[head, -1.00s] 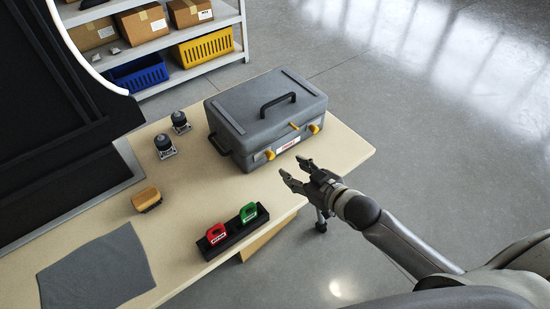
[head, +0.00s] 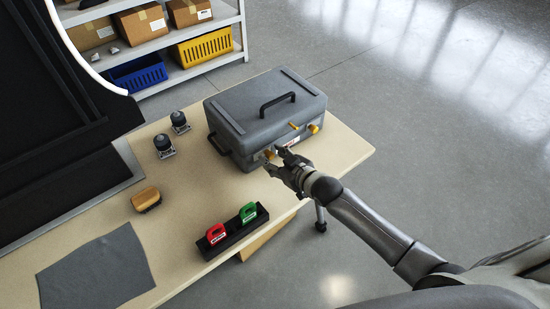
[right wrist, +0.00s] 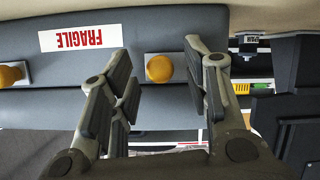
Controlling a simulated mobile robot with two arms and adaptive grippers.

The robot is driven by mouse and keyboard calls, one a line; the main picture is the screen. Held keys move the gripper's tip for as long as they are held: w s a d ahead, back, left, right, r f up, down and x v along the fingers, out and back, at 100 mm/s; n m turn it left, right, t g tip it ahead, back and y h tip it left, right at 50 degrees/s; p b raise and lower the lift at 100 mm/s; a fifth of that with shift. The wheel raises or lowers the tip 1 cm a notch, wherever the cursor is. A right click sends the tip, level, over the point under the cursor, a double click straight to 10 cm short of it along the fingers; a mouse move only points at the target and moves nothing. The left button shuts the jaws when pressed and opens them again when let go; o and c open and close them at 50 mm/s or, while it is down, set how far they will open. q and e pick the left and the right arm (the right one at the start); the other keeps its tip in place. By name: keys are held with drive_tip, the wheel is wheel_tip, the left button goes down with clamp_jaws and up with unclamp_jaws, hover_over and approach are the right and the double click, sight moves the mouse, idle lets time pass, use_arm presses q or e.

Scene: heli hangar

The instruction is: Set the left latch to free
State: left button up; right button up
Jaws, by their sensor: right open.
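A grey case (head: 262,105) with a black top handle lies shut on the table. Its front has two yellow latches. The left latch (head: 269,154) is partly hidden by my right gripper (head: 277,160) in the head view. In the right wrist view, which is upside down, the left latch (right wrist: 159,68) is a rounded yellow knob on a pale plate. It shows between the two open fingers of my right gripper (right wrist: 159,58), with room on both sides. The right latch (head: 314,128) is clear; it also shows in the right wrist view (right wrist: 11,75). My left gripper is out of view.
A FRAGILE label (right wrist: 82,37) sits between the latches. On the table (head: 190,225) are a black holder (head: 233,238) with red and green handles, a yellow-brown block (head: 146,199), two dark-topped fittings (head: 164,147) and a grey cloth (head: 95,270). Shelves stand behind.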

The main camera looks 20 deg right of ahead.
sight(257, 158)
drive_tip(key=shift+c, duration=0.3)
clamp_jaws()
drive_tip(key=shift+a, duration=0.1)
drive_tip(key=shift+s+a+p, duration=0.3)
drive_tip(key=shift+a+p, duration=0.1)
drive_tip(key=shift+a, duration=0.4)
drive_tip(key=shift+s+a+p, duration=0.3)
drive_tip(key=shift+a+p, duration=0.05)
drive_tip(key=shift+a, duration=0.4)
drive_tip(key=shift+o, duration=0.3)
unclamp_jaws()
drive_tip(key=shift+a, duration=0.1)
